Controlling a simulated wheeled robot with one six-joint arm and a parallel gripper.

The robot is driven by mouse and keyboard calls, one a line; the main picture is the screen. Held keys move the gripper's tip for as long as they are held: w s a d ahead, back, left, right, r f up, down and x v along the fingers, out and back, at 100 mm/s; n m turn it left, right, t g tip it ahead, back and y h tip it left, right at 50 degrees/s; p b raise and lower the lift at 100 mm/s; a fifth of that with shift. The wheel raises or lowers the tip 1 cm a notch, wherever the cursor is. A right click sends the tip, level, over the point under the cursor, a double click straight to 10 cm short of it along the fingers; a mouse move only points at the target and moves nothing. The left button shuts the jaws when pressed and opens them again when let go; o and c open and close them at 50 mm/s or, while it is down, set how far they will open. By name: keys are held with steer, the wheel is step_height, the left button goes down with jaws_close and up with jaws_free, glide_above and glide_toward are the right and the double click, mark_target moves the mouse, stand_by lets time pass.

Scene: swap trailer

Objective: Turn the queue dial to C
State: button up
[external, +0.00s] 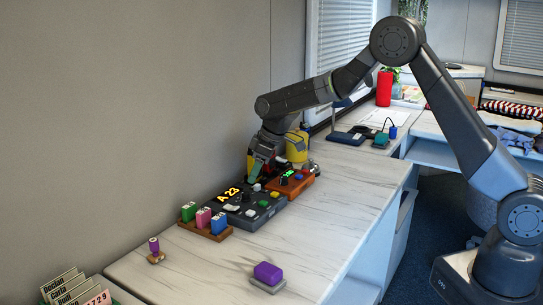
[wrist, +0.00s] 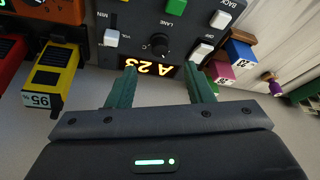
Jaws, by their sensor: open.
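The queue console (external: 265,214) is a dark box on the counter, with a lit orange display (external: 228,194) reading "A 23". It also fills the top of the wrist view (wrist: 187,25), upside down. The queue dial (wrist: 158,43) is a round black knob beside the word LANE; its pointer direction is too small to tell. My gripper (wrist: 163,86) is open and empty, its two teal fingers apart on either side of the display and short of the dial. In the external view my gripper (external: 255,172) points down at the console's wall side, and the arm hides part of what is behind.
An orange device (external: 299,187) with a green display stands beside the console. A rack with green, pink and blue blocks (external: 204,220) stands on the near side. A purple block (external: 268,272) and a small purple-topped stamp (external: 154,246) stand nearer. A yellow object (external: 297,147) is behind.

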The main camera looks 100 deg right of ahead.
mark_target(246, 193)
steer(key=x, duration=0.7)
steer(key=shift+w+p, duration=0.1)
steer(key=shift+p, duration=0.3)
steer(key=c, duration=1)
